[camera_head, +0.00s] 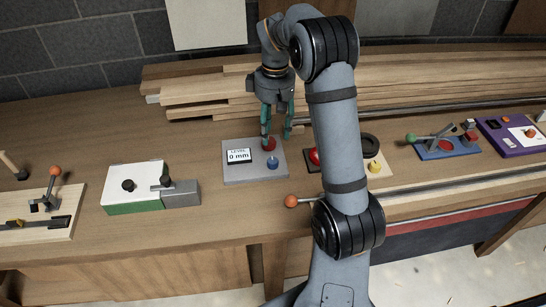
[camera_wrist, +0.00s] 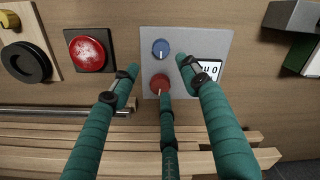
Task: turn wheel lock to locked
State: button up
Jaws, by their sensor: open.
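My three-fingered gripper (camera_head: 277,136) points down over a grey panel (camera_head: 240,176) with a red knob, a blue knob and a display reading LEVEL 0 mm. In the wrist view, my open fingers (camera_wrist: 160,80) spread around the red knob (camera_wrist: 160,84), which has a pale pointer line. One fingertip overlaps the knob's edge; I cannot tell if it touches. The blue knob (camera_wrist: 161,48) lies beyond it, near another fingertip. No label reads "wheel lock", so I cannot tell which control it is. The red knob also shows in the head view (camera_head: 268,144).
The display (camera_wrist: 208,70) sits beside the knobs. A red button (camera_wrist: 87,53) and a black wheel (camera_wrist: 27,62) are on neighbouring boards. A white-and-green box (camera_head: 133,188) stands left of the panel in the head view. Stacked planks (camera_head: 210,92) lie behind. My arm hides part of the bench.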

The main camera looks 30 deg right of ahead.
aim_at(272, 160)
jog(key=f, duration=0.3)
jog(key=f+n, duration=0.1)
jog(key=f, duration=0.3)
jog(key=s+f+n, duration=0.1)
jog(key=f, duration=0.2)
jog(key=shift+a+f, duration=0.2)
jog(key=shift+a, duration=0.2)
jog(key=shift+c, duration=1.4)
jog(key=c, duration=0.9)
